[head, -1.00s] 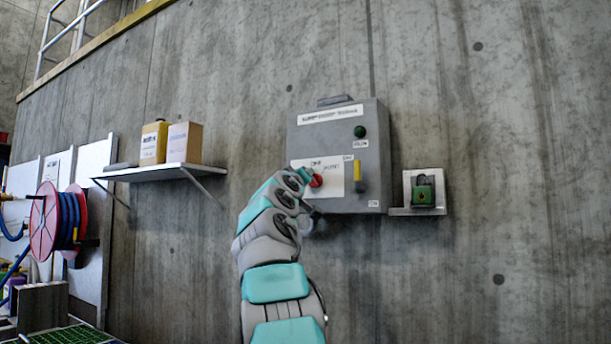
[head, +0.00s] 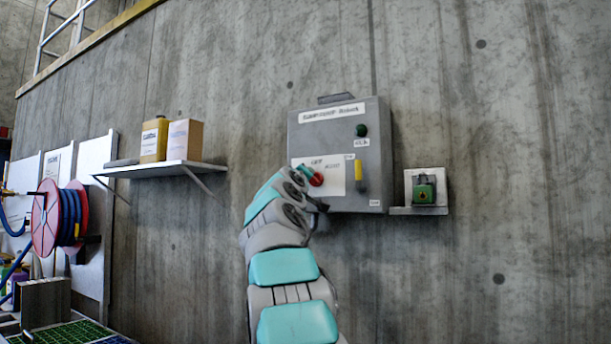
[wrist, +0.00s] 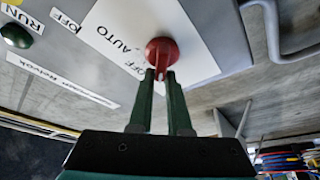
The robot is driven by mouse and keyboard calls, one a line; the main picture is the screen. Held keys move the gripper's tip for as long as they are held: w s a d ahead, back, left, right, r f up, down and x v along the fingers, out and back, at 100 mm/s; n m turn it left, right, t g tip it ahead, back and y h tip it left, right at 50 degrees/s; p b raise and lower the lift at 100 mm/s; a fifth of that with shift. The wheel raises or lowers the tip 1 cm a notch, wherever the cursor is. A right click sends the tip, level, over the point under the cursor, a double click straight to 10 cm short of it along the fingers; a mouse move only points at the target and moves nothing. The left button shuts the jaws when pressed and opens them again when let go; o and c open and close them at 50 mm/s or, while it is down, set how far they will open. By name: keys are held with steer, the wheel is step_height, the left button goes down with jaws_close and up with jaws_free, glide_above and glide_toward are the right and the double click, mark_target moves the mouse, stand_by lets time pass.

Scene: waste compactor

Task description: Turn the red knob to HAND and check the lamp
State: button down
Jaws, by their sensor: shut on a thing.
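The red knob (head: 317,180) sits on a white label plate (head: 338,165) on the front of the grey control box (head: 368,150). In the wrist view the red knob (wrist: 161,52) shows with OFF and AUTO lettering beside it; a HAND mark is not readable. My gripper (wrist: 160,78) is shut on the red knob, its two green fingers at the knob's grip. In the head view my arm partly hides the box's lower left. A green lamp (head: 361,130) on the box looks dark; it also shows in the wrist view (wrist: 15,36) near the RUN label.
A yellow handle (head: 358,171) is to the right of the knob. A small shelf (head: 420,210) with a green padlock (head: 424,191) is right of the box. A wall shelf (head: 165,169) holds two containers at left. A hose reel (head: 48,220) stands at far left.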

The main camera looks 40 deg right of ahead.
steer(key=shift+s+d+f, duration=0.1)
steer(key=shift+d+f, duration=0.3)
steer(key=shift+d, duration=0.1)
steer(key=c, duration=0.9)
jaws_free()
steer(key=shift+o, duration=0.2)
steer(key=shift+d, duration=0.15)
steer(key=shift+r, duration=0.1)
steer(key=shift+a, duration=0.2)
steer(key=b+v, duration=0.3)
steer(key=v, duration=0.4)
steer(key=shift+s, duration=0.2)
steer(key=shift+a, duration=0.15)
